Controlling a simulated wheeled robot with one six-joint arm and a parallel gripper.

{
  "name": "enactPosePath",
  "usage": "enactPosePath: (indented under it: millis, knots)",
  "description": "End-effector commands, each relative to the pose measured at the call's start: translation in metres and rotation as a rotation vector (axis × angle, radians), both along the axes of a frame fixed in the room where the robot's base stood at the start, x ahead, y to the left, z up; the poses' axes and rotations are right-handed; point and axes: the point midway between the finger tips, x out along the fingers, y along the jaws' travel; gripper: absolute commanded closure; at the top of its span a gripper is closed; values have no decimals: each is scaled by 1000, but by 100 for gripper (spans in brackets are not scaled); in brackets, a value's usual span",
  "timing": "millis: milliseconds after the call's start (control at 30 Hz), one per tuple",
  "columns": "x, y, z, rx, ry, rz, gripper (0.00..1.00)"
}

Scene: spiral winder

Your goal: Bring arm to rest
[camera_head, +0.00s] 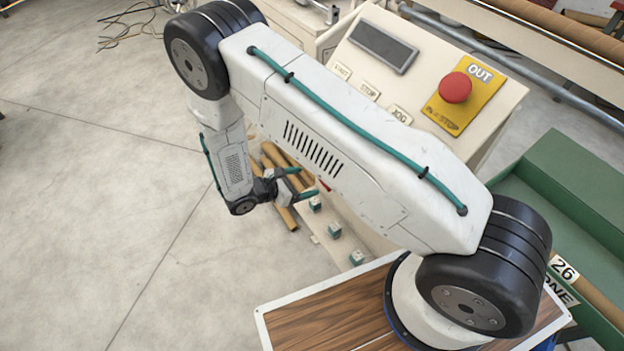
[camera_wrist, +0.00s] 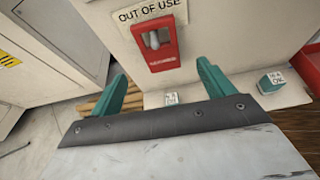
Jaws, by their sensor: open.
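My gripper (camera_head: 303,182) is at the end of my bent arm, low in front of the winder's cream cabinet. Its two teal fingers stand wide apart with nothing between them. My gripper (camera_wrist: 162,80) also shows in the wrist view, fingers spread. Beyond it a red holder with a grey toggle switch (camera_wrist: 154,40) sits on the cabinet, under a label reading OUT OF USE. The switch is mostly hidden behind my arm in the head view.
A control panel (camera_head: 402,62) with a red stop button (camera_head: 455,88) stands behind my arm. Small labelled blocks (camera_head: 334,230) line a ledge. Brown tubes (camera_head: 272,160) lie beside the cabinet. A green trough (camera_head: 565,180) is at right.

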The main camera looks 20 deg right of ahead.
Motion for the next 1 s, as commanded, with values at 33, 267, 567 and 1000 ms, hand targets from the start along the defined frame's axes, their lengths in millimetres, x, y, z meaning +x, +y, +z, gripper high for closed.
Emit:
enactPosePath:
  millis: [33, 267, 567, 1000]
  knots:
    - [-1, 4, 2, 0, 0, 1, 19]
    - [-2, 9, 4, 0, 1, 0, 19]
    - [-47, -4, 18, 2, 8, -169, 19]
    - [-92, -19, 161, 189, -159, -631, 19]
